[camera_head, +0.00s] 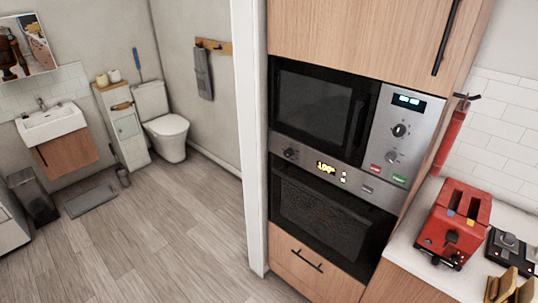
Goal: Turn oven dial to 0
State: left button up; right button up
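The oven (328,215) is built into a wooden cabinet column, below a microwave (318,103). Its dark glass door is shut. The oven's steel control strip has a dark round dial (290,153) at its left end. A lit yellow display (326,168) sits right of the dial; its digits are small and look like 180. The dial's exact pointer angle is too small to tell. Small lit buttons (344,176) are right of the display. Neither of my grippers is in view.
The microwave's panel has its own knobs (399,130). A counter with a red toaster (454,223) stands to the right. A white wall edge (250,150) borders the cabinet on the left. The wooden floor (170,235) in front is clear. A toilet (163,125) and sink (52,122) are further back.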

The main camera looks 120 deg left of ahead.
aim_at(289, 152)
jog(key=u, duration=3.7)
